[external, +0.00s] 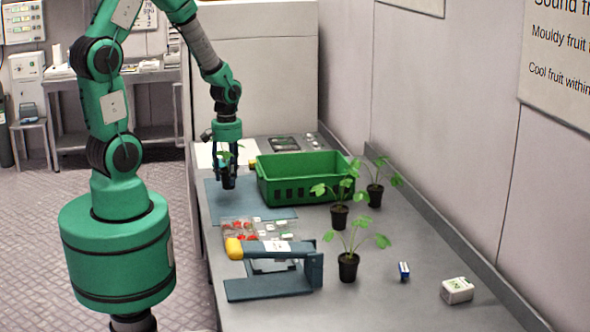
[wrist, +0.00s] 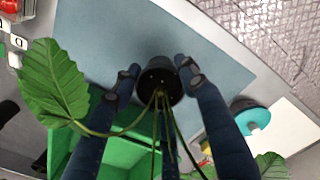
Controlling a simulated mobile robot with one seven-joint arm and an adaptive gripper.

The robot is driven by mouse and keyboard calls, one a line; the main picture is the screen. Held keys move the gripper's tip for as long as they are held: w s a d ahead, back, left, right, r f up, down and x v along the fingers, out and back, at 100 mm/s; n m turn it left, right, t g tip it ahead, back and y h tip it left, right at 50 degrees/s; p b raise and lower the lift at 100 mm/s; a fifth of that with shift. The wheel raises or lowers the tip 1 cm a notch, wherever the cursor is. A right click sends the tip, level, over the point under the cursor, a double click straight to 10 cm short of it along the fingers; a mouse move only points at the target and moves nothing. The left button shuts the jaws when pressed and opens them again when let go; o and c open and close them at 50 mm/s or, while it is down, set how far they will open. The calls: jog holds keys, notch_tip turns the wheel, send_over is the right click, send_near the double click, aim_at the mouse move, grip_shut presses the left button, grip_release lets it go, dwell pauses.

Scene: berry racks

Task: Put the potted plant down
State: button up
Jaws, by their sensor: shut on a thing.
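My gripper (external: 228,172) is shut on a small potted plant with a black pot (external: 229,183) and green leaves. It holds the plant upright over the blue-grey mat (external: 262,212); I cannot tell whether the pot touches the mat. In the wrist view, the fingers of my gripper (wrist: 158,82) grip the black pot (wrist: 160,88) from both sides. A large leaf of the plant (wrist: 52,85) spreads to the left there, with thin stems running toward the camera. The mat (wrist: 200,35) shows beyond the pot.
A green crate (external: 300,190) stands right of the held plant. Three other potted plants (external: 340,216) (external: 375,194) (external: 348,266) stand on the right. The front right bench is mostly clear.

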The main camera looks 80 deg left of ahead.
aim_at(228, 169)
jog(key=shift+f, duration=0.15)
jog(key=shift+f+b, duration=0.45)
jog(key=shift+f, duration=1.2)
jog(key=o, duration=1.2)
jog(key=shift+f, duration=0.1)
notch_tip(228, 169, up, 12)
jog(key=shift+r+p, duration=0.15)
jog(key=shift+p, duration=1.1)
jog(key=shift+w+r, duration=0.1)
